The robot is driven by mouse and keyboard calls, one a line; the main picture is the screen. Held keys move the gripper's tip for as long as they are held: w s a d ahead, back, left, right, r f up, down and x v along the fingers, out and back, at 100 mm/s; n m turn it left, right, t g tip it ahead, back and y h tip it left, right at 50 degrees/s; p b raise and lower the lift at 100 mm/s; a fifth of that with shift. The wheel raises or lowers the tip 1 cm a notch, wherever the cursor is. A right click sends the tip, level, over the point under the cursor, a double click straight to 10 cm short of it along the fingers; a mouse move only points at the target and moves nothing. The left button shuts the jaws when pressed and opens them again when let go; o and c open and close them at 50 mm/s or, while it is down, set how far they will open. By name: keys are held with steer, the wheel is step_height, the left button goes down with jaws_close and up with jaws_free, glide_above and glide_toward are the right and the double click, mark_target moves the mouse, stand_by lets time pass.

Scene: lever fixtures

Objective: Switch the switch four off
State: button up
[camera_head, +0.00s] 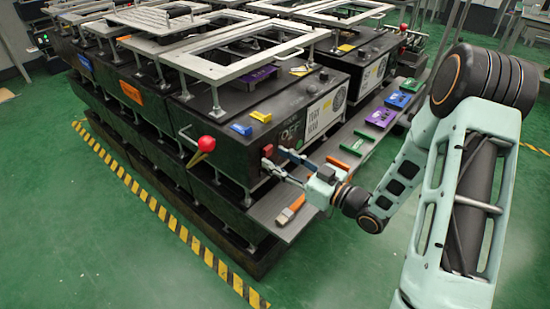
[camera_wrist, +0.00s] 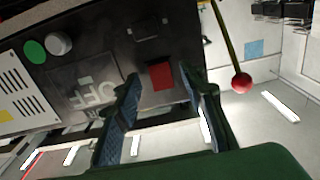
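A red switch (camera_head: 267,151) sits on the end face of the near black cabinet (camera_head: 232,160), beside the large "OFF" lettering (camera_head: 290,134). In the wrist view the red switch (camera_wrist: 161,77) shows between the two fingers, near their tips. No number is readable on it, so I cannot tell whether it is switch four. My gripper (camera_head: 276,170) is just in front of this face, with its fingers apart and nothing held. Whether a fingertip touches the switch, and which way the switch is set, I cannot tell.
A red ball lever (camera_head: 207,143) stands out from the cabinet's left side; its ball (camera_wrist: 242,82) also shows in the wrist view. Green floor at the front is clear.

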steer(key=v, duration=1)
steer(key=shift+s+d, duration=0.2)
steer(key=shift+w, duration=0.1)
